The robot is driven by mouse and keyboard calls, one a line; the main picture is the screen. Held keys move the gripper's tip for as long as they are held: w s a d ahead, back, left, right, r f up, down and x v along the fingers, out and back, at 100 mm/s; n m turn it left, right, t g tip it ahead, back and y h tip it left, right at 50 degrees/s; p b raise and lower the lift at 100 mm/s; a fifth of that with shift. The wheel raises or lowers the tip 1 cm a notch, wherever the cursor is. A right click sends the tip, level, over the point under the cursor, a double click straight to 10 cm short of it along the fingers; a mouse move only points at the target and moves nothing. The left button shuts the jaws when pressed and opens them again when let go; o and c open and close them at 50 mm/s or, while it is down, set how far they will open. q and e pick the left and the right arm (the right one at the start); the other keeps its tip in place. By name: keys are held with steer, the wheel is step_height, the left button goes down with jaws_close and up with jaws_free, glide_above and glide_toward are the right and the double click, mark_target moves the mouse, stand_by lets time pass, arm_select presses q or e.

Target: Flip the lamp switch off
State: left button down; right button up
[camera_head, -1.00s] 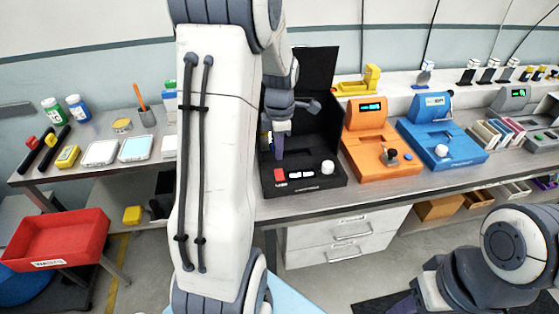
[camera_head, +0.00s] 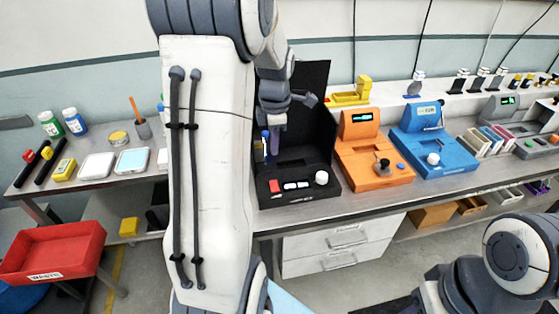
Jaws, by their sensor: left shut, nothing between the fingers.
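The black lamp box (camera_head: 300,198) stands on the bench with its dark back panel (camera_head: 312,100) upright. On its front panel are a red switch (camera_head: 274,186), white parts (camera_head: 291,186) beside it and a white round knob (camera_head: 321,177). The switch's exact tilt is too small to tell. My left gripper (camera_head: 274,150) is shut and empty, pointing down inside the box opening, above and behind the red switch and apart from it. My left arm hides the box's left side. My right gripper is out of view; only part of my right arm shows at lower right.
A small blue-capped tube (camera_head: 266,143) shows beside the gripper. An orange device (camera_head: 374,172) and a blue device (camera_head: 440,153) stand to the right. A red waste bin (camera_head: 50,252) is at lower left.

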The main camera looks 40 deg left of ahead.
mark_target(275, 183)
arm_select(q)
steer(key=shift+w+a, duration=0.1)
steer(key=shift+w, duration=0.05)
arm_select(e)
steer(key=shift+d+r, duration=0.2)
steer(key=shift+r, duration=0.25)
arm_select(q)
steer(key=f+p, duration=0.1)
steer(key=f, duration=0.3)
steer(key=a+f+p, duration=0.1)
steer(key=f, duration=0.4)
steer(key=w+f+p, duration=0.1)
steer(key=f, duration=0.4)
steer(key=shift+w+a, duration=0.1)
steer(key=shift+a, duration=0.05)
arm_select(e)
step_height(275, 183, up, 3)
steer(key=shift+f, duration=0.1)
